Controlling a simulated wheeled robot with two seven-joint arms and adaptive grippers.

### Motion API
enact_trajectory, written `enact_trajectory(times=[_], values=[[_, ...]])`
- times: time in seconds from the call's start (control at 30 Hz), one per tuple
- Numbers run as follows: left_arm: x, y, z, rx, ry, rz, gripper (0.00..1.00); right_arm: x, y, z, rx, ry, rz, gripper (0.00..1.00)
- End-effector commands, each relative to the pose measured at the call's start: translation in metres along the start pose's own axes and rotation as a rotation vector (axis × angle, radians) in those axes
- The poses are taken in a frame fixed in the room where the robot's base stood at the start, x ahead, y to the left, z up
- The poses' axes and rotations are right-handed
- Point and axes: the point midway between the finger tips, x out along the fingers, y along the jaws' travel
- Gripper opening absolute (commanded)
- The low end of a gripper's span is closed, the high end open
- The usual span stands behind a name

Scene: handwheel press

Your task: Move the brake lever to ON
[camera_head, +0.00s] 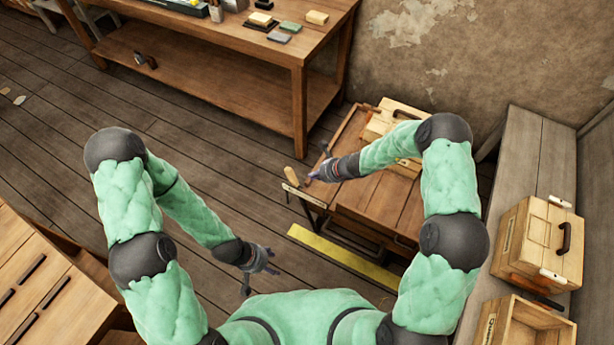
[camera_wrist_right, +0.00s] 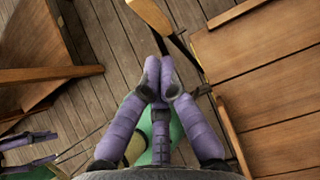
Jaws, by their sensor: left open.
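The brake lever (camera_head: 291,177) has a pale wooden handle and stands at the left edge of a wooden cart (camera_head: 385,205). In the right wrist view its handle (camera_wrist_right: 150,14) is at the top, with a dark bar below it. My right gripper (camera_head: 317,176) is just right of the handle in the head view. In the wrist view its purple fingertips (camera_wrist_right: 160,76) are together, with the handle beyond them and nothing visible between them. My left gripper (camera_head: 260,270) is open and empty over the floor. ON or OFF marks cannot be read.
A workbench (camera_head: 225,35) with small blocks stands at the back. A yellow strip (camera_head: 343,257) lies along the cart's near side. A grey bench (camera_head: 537,165) with wooden boxes is at the right, and a drawer cabinet (camera_head: 45,285) at the left. The floor left of the cart is clear.

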Motion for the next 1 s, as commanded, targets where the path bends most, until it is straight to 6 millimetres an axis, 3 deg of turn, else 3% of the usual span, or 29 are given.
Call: enact_trajectory(times=[0.1, 0.3, 1.0], values=[[-0.007, 0.003, 0.001, 0.0, -0.001, 0.0, 0.59, -0.022, -0.001, 0.005, 0.0, 0.0, -0.002, 0.0], [-0.011, 0.004, 0.001, 0.0, -0.002, 0.0, 0.59, -0.037, 0.0, 0.007, 0.0, 0.001, 0.0, 0.0], [-0.011, 0.004, 0.001, 0.0, -0.002, 0.0, 0.59, -0.039, 0.004, 0.003, -0.014, 0.012, 0.007, 0.0]])
